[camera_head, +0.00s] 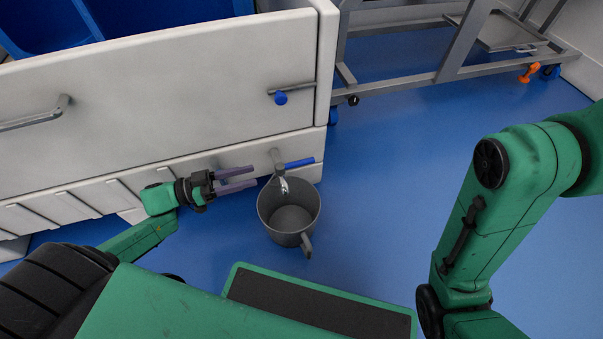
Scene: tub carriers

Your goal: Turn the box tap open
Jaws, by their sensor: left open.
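The tap (283,184) sticks out low on the front of the white box (180,100), near its right end. Its blue lever (299,163) points sideways to the right, along the box face. A grey bucket (264,205) with a handle stands on the floor below the spout, and it looks empty. My left gripper (250,177) is open, with its purple-grey fingers pointing right and a gap between them. Its fingertips are just left of the tap, apart from the lever. My right arm (510,200) shows at the right, but its gripper is out of view.
A blue tub (45,22) is at the top left. A grey metal frame on casters (440,75) stands behind. The blue floor right of the bucket is free.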

